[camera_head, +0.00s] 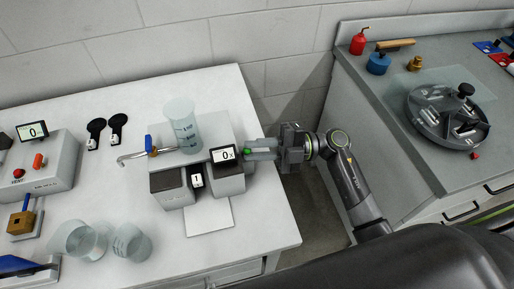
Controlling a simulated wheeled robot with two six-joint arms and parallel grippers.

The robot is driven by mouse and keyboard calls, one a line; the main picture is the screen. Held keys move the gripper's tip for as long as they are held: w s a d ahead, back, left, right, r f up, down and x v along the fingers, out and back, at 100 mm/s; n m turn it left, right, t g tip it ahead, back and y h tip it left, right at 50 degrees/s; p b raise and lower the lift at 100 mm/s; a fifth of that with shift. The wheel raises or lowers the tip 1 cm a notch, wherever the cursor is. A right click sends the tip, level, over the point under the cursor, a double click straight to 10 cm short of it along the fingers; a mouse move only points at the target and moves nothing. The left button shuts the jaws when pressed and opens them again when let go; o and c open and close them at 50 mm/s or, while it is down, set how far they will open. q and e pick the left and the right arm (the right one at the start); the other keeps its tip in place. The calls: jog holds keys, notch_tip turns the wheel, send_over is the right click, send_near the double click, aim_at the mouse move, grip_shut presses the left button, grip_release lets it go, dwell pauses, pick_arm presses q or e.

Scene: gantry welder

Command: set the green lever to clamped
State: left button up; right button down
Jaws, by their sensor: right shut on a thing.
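The green lever (247,151) shows as a small green tip at the right side of a grey machine (223,137) on the white table. My right gripper (256,150) reaches in from the right and is shut on the green lever. Its fingers hide most of the lever, so I cannot tell which position it is in. My left gripper is not in view.
Two clear cups (131,243) lie at the front. A second display unit (47,163) stands left. A gap separates the table from the grey counter (400,85).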

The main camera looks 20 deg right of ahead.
jog(key=c, duration=1.4)
grip_release()
jog(key=shift+o, duration=0.2)
jog(key=shift+d, duration=0.1)
jog(key=d+f+b, duration=0.1)
jog(key=d+b, duration=0.1)
jog(key=d, duration=0.6)
jog(key=s+d+f+b, duration=0.1)
jog(key=d+b, duration=0.2)
jog(key=d, duration=0.6)
jog(key=shift+s+f, duration=0.2)
jog(key=shift+f, duration=0.05)
jog(key=shift+w, duration=0.1)
